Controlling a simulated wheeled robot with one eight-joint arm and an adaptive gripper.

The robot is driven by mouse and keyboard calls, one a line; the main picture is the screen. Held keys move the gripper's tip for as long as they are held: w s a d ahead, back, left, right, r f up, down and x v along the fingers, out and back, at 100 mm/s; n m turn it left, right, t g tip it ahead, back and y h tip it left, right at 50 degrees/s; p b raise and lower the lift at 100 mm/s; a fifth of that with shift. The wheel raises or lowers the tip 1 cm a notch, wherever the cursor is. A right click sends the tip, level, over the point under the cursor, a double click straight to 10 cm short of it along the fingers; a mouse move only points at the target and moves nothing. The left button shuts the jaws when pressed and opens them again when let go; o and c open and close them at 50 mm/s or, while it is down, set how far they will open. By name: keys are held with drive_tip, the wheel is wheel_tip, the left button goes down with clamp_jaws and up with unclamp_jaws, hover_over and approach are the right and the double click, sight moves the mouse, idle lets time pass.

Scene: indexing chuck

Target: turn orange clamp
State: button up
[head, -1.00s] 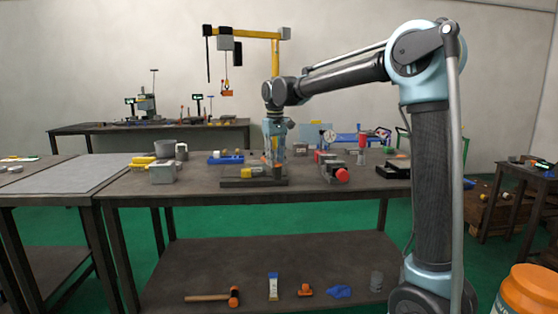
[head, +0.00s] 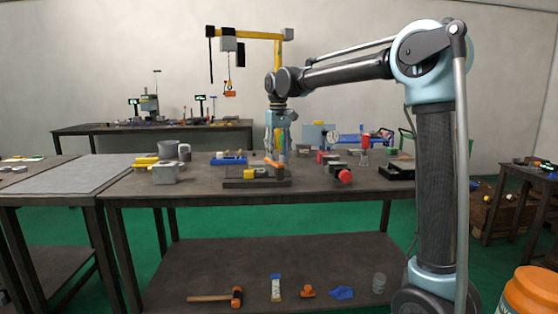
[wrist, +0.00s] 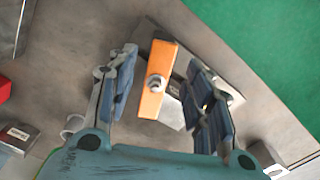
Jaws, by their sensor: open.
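The orange clamp (wrist: 153,95) is a flat bar with a metal nut (wrist: 156,83) at its middle, seen in the wrist view. In the head view the clamp (head: 271,162) shows small, on a dark fixture (head: 240,184) at the table's front. My gripper (wrist: 161,57) is open, with one finger on each side of the clamp and gaps on both sides. In the head view my gripper (head: 280,147) points down above the fixture. Its height over the clamp is hard to tell.
A red-ended device (head: 343,176) stands to the right. A grey box (head: 166,174) and a blue tray (head: 229,160) are farther left. The table's front edge is close.

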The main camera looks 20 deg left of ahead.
wheel_tip(320, 180, up, 9)
idle(0.3)
drive_tip(key=shift+w+d+f, duration=0.1)
drive_tip(key=s+d+f+m+t, duration=0.15)
drive_tip(key=s+d+f, duration=0.3)
drive_tip(key=d, duration=0.95)
drive_tip(key=s+d+f+m+g, duration=0.1)
drive_tip(key=s+d+f+m, duration=0.3)
drive_tip(key=d, duration=1.1)
drive_tip(key=s+d+f+m, duration=0.1)
drive_tip(key=s+d+f, duration=0.4)
drive_tip(key=f, duration=0.3)
drive_tip(key=s+d+f+m+t, duration=0.1)
drive_tip(key=s+d+f, duration=0.4)
drive_tip(key=s+f, duration=0.2)
drive_tip(key=s+d+f+m, duration=0.1)
drive_tip(key=s+d+f, duration=0.5)
drive_tip(key=f, duration=0.5)
drive_tip(key=shift+s+t, duration=0.25)
drive_tip(key=shift+t, duration=0.1)
